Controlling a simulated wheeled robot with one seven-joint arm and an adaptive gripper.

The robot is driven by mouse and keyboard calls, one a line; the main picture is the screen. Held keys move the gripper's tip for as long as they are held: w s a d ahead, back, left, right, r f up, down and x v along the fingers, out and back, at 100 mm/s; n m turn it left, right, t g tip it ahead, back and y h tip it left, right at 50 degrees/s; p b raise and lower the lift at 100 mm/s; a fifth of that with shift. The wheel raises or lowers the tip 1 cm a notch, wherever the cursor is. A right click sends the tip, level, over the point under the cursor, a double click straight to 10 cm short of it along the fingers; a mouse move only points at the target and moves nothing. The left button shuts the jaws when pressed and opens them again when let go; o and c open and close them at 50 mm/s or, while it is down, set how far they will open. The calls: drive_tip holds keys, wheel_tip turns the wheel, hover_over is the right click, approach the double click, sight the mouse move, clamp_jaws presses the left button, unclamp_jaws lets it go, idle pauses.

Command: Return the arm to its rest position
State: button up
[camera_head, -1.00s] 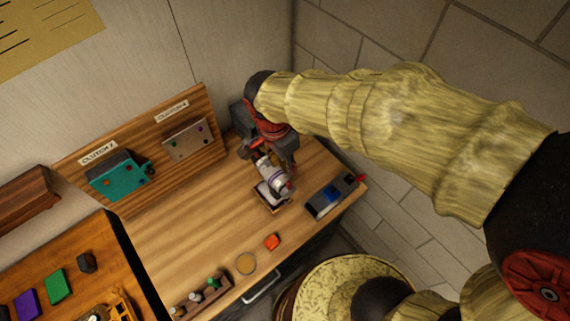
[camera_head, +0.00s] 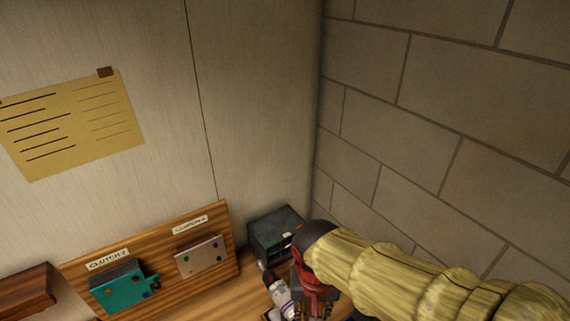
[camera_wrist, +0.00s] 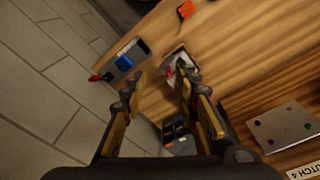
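My gripper (camera_wrist: 160,90) is open in the wrist view, its two yellow-padded fingers apart with nothing between them. It hangs over the wooden bench (camera_wrist: 235,45). In the head view my gripper (camera_head: 318,308) shows at the bottom edge, partly cut off, at the end of my yellow-sleeved arm. A white and grey part (camera_wrist: 178,64) in a small wooden holder lies beyond the right fingertip in the wrist view. Its white top (camera_head: 281,294) shows left of my gripper in the head view.
A wooden board with a teal box (camera_head: 125,288) and a grey plate (camera_head: 202,257) stands against the wall. A dark grey drawer box (camera_head: 273,230) sits in the corner near my arm. A block wall (camera_head: 440,120) is on the right. A blue and grey item (camera_wrist: 127,60) lies on the bench.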

drive_tip(key=s+d+f+t+b, duration=0.2)
drive_tip(key=d+f+b, duration=0.1)
drive_tip(key=d+b, duration=0.3)
drive_tip(key=s+d+f+t+b, duration=0.2)
drive_tip(key=d+b, duration=0.4)
drive_tip(key=b, duration=0.5)
drive_tip(key=shift+s+d+f+t+b, duration=0.35)
drive_tip(key=shift+s+f, duration=0.35)
drive_tip(key=shift+f, duration=0.5)
